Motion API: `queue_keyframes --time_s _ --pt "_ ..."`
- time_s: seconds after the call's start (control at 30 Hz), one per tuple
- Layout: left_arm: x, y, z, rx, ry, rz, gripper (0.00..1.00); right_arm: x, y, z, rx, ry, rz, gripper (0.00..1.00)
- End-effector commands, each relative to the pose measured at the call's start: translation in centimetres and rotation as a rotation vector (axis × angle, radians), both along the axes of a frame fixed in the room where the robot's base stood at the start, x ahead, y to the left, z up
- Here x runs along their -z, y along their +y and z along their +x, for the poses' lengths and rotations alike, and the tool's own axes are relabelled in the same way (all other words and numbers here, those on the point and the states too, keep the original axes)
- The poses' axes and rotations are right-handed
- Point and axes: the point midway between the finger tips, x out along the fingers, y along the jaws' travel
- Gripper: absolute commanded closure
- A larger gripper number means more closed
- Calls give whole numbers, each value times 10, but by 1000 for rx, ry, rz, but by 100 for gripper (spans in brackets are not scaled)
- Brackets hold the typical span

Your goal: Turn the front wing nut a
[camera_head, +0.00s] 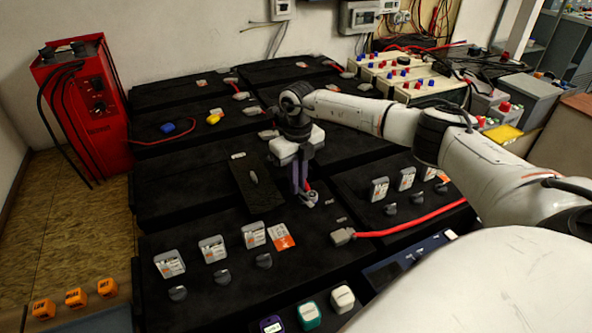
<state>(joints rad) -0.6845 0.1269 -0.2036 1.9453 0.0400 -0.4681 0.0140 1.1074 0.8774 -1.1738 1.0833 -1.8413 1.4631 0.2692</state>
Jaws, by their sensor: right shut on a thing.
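My right gripper (303,192) points straight down over the near black battery block, right of the middle row of pieces. Its dark fingers are shut on a small grey metal piece, which appears to be the front wing nut (310,201). The gripper covers much of the nut, so its wings cannot be made out clearly. A bit of red shows just behind the fingers. My left gripper is not in view.
A dark plate (254,186) lies left of the gripper. A red cable with a grey connector (344,237) lies to the right. White-labelled pieces (253,234) stand in front. A red charger (75,110) stands at the far left.

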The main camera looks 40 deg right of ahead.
Motion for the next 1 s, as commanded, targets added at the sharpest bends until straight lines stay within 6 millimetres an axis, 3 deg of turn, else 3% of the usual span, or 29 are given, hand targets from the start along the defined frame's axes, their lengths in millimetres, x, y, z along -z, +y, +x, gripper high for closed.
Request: queue_keyframes --time_s 0.4,0.97,1.0 --pt "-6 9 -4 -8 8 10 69 -2 -4 0 189 -3 0 100" --pt "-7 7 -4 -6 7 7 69 -1 -5 1 219 -5 0 100" --pt "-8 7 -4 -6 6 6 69 -1 -5 1 219 -5 0 86"
